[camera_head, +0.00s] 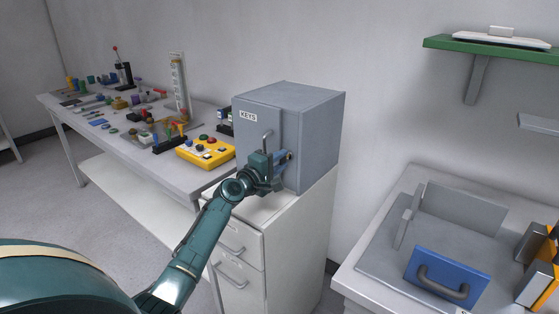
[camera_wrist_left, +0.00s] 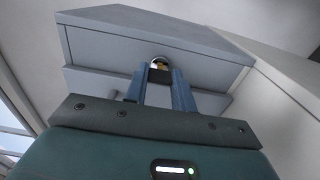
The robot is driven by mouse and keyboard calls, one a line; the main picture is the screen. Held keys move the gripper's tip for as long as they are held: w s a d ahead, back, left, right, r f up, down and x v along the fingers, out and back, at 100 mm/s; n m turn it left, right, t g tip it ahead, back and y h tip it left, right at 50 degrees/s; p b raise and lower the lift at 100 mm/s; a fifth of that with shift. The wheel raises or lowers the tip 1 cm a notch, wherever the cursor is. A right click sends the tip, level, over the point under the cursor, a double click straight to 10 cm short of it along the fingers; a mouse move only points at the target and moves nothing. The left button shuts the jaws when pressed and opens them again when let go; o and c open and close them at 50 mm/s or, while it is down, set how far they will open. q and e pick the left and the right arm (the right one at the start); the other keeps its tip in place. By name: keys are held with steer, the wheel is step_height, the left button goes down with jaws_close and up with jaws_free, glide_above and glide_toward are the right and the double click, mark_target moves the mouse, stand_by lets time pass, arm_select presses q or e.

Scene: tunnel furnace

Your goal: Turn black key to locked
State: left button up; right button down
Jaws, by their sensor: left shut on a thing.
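The grey key cabinet (camera_head: 310,115) with a "KEYS" label (camera_head: 248,117) stands on a white drawer unit, its front door shut. My left gripper (camera_head: 288,156) is at the right part of the cabinet front. In the left wrist view its two blue fingers (camera_wrist_left: 159,80) reach up to a round brass-coloured lock (camera_wrist_left: 159,62) and are shut on the small black key (camera_wrist_left: 158,75) in front of it. The fingers and wrist hide most of the key. I cannot tell its exact angle. My right gripper is not in view.
The cabinet's door handle (camera_head: 267,138) is just above my wrist. A yellow button box (camera_head: 205,153) and many small items lie on the long table to the left. A blue handled panel (camera_head: 447,276) is on the bench to the right. Floor shows at far left.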

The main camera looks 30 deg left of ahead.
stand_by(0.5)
arm_select(q)
steer(key=o, duration=1)
steer(key=shift+s, duration=0.15)
steer(key=s, duration=0.8)
steer(key=s+a, duration=0.1)
steer(key=s, duration=0.4)
steer(key=s+d+f+m+g+p, duration=0.1)
steer(key=s+d+f+m+g, duration=0.1)
steer(key=s+d+f+m, duration=0.4)
steer(key=s+d+f+m+g+p, duration=0.1)
steer(key=s+d+f+m+g, duration=0.15)
steer(key=d+f, duration=0.5)
steer(key=s+d+f+m+g, duration=0.1)
steer(key=s+d+f+m, duration=0.1)
steer(key=s+d+m, duration=0.1)
steer(key=s+d+f+m+g+h+p, duration=0.1)
steer(key=s+d+f+m, duration=0.1)
steer(key=s+d+m, duration=0.2)
steer(key=s+d+f+m+g, duration=0.1)
steer(key=s+d+f+m, duration=0.1)
steer(key=s+d+m, duration=0.2)
steer(key=shift+s+d+f+m+h+p, duration=0.15)
steer(key=shift+s+d+f+h+p, duration=0.05)
steer(key=shift+s+d, duration=0.5)
steer(key=shift+s+d+f+m+h+p, duration=0.1)
steer(key=shift+s+d+f+h+p, duration=0.1)
steer(key=shift+s+d, duration=0.45)
